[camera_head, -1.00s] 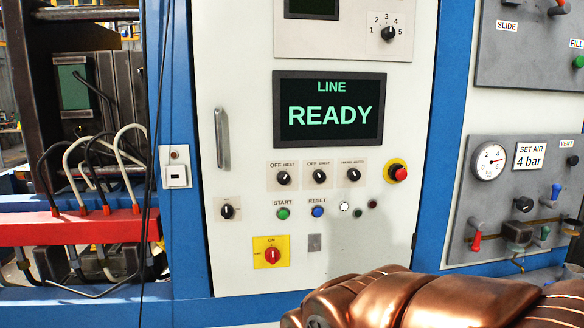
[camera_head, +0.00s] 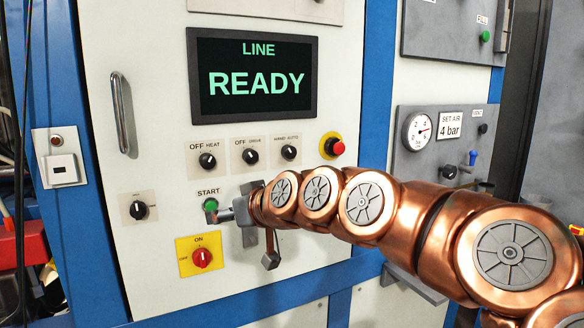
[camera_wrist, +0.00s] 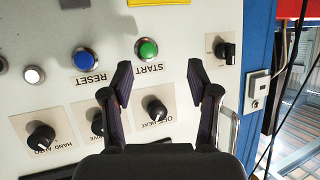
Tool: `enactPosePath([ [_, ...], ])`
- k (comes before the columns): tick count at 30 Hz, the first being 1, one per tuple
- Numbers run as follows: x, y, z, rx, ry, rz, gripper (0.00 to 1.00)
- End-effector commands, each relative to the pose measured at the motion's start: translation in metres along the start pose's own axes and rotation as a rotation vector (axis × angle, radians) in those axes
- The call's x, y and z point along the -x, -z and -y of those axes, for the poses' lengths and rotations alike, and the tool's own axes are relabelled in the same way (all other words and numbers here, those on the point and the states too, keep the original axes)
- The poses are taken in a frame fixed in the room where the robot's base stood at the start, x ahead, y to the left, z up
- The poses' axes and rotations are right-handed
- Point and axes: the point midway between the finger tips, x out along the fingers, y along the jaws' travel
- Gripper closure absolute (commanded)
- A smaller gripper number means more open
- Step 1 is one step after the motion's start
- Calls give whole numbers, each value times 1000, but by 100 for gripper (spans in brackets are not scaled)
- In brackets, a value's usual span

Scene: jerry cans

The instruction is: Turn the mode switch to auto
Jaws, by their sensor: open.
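The mode switch (camera_head: 289,152), a black knob on a pale plate marked HAND AUTO, is on the white panel right of the OFF HEAT and OFF DRIVE knobs. It shows upside down at lower left in the wrist view (camera_wrist: 40,137); which mark its pointer faces is too small to tell. My gripper (camera_head: 226,213) is in front of the panel by the green START button, below and left of the switch. In the wrist view my gripper (camera_wrist: 160,73) is open and empty, its fingers either side of the START button and OFF HEAT knob. The switch is outside the fingers.
The START button (camera_head: 210,204) and OFF HEAT knob (camera_head: 207,161) are near my gripper. A red emergency button (camera_head: 338,147) sits right of the switch. The yellow rotary switch (camera_head: 201,257) is below. A door handle (camera_head: 123,115) sticks out at left. The READY display (camera_head: 255,78) is above.

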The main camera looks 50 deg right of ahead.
Motion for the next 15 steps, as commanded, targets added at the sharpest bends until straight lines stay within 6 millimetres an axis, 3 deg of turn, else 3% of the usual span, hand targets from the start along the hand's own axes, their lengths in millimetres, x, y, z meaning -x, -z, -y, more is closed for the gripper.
enactPosePath([
  [1,9,16,-38,-19,-58,-100,40],
  [3,28,39,-80,-29,-132,-216,40],
  [6,55,60,-128,-40,-224,-335,40],
  [10,78,71,-163,-48,-296,-414,40],
  [15,79,77,-175,-48,-317,-434,40],
])
